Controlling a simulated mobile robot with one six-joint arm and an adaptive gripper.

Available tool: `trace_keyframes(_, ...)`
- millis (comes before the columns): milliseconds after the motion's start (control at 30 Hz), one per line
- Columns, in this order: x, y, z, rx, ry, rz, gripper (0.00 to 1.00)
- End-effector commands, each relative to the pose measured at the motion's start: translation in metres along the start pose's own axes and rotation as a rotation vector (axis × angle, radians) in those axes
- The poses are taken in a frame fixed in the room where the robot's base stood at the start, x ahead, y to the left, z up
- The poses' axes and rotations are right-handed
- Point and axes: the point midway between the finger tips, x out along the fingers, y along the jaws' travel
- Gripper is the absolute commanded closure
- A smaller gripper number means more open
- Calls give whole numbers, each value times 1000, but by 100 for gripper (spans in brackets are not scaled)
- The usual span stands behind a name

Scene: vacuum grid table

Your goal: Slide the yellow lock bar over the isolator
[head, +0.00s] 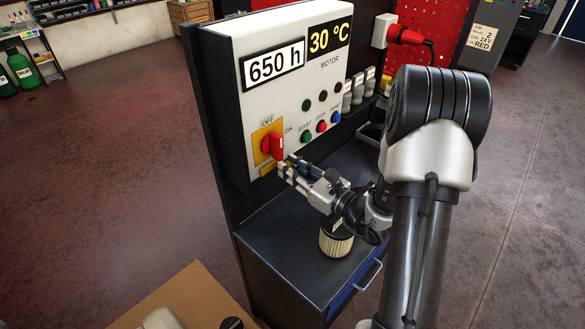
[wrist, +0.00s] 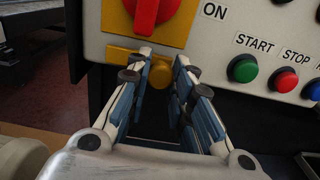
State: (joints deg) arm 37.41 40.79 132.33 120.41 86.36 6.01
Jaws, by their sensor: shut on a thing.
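The isolator is a yellow plate (head: 258,139) with a red rotary handle (head: 272,146) on the front of the white control box. In the wrist view the red handle (wrist: 146,14) points down toward my fingers. The yellow lock bar (wrist: 118,52) lies just below the isolator plate, with a round yellow knob (wrist: 160,72) on it. My gripper (wrist: 163,60) is shut on the lock bar's knob, one finger on each side. In the head view my gripper (head: 284,166) is at the box's lower front, hiding part of the bar.
Green, red and blue buttons (head: 321,127) sit right of the isolator. A cylindrical filter (head: 336,241) stands on the dark cabinet (head: 285,259) below my gripper. Grey connectors (head: 358,88) and a red plug (head: 408,36) are at the right.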

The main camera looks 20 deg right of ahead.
Motion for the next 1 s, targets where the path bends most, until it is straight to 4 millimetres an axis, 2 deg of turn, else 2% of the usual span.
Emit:
trace_keyframes(233, 0, 2, 1, 0, -2, 8, 100)
trace_keyframes(267, 0, 2, 1, 0, -2, 8, 79)
trace_keyframes(567, 0, 2, 1, -1, -2, 6, 59)
trace_keyframes(867, 0, 1, 1, -1, -2, 5, 57)
trace_keyframes(1000, -8, 0, 1, -1, -2, 2, 57)
